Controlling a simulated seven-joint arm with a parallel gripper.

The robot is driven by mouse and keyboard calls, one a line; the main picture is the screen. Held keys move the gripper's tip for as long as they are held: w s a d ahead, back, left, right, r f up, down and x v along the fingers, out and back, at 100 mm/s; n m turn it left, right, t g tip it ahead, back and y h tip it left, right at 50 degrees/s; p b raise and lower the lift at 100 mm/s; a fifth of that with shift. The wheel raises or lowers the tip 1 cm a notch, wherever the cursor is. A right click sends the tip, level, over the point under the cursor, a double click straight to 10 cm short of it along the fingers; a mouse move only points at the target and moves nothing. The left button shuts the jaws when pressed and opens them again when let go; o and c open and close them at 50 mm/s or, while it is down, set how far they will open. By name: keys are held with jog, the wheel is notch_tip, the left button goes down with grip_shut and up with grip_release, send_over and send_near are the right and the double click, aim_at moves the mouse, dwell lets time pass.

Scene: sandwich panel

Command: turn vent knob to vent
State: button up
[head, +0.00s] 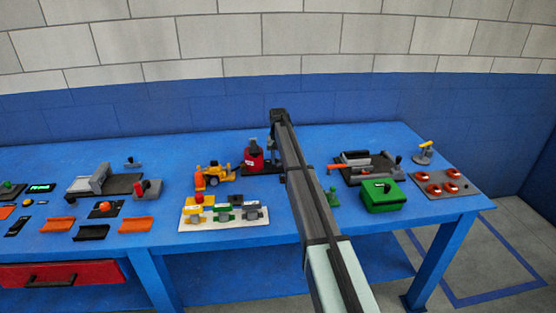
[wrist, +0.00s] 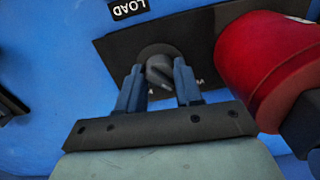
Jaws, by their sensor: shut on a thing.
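In the wrist view, the grey vent knob (wrist: 160,75) sits on a dark panel plate (wrist: 120,50), with a round base behind it. My gripper (wrist: 158,67) has one blue finger on each side of the knob and is shut on it. The knob's pointer is tilted in the picture. Small white letters are partly visible near the fingers, but the full words are covered. In the head view my arm reaches to the back of the blue table, and the knob is hidden there.
A red cylinder (wrist: 265,60) stands close to the right of my gripper; it also shows in the head view (head: 253,161). A LOAD label (wrist: 129,8) appears upside down above the plate. A yellow vehicle (head: 214,173) and a green box (head: 381,196) stand either side of my arm.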

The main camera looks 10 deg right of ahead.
jog(key=shift+n, duration=0.5)
jog(key=o, duration=1.1)
jog(key=shift+c, duration=0.2)
notch_tip(320, 180, up, 14)
